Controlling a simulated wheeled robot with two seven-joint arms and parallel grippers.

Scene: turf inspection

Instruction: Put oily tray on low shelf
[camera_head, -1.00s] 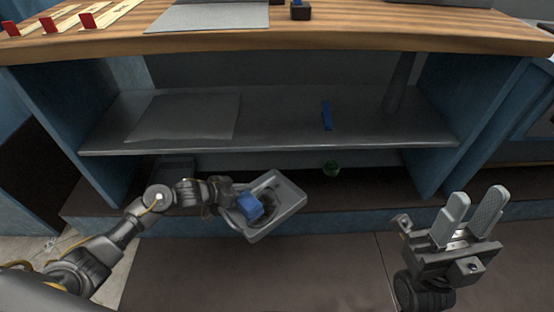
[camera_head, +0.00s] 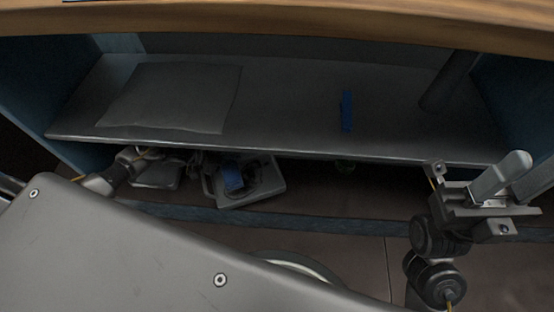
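The grey oily tray (camera_head: 243,200) is beneath the middle shelf, over the low shelf (camera_head: 310,205). It is slightly tilted and has a blue item (camera_head: 232,177) and something dark inside. My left gripper (camera_head: 206,168) is at the tray's left edge and appears shut on it; its fingertips are partly hidden. I cannot tell whether the tray touches the low shelf. My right gripper (camera_head: 520,175) is open and empty at the right, in front of the cabinet.
The middle shelf (camera_head: 285,115) hangs just above the tray, with a flat grey sheet (camera_head: 172,97) and a blue item (camera_head: 346,111) on it.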

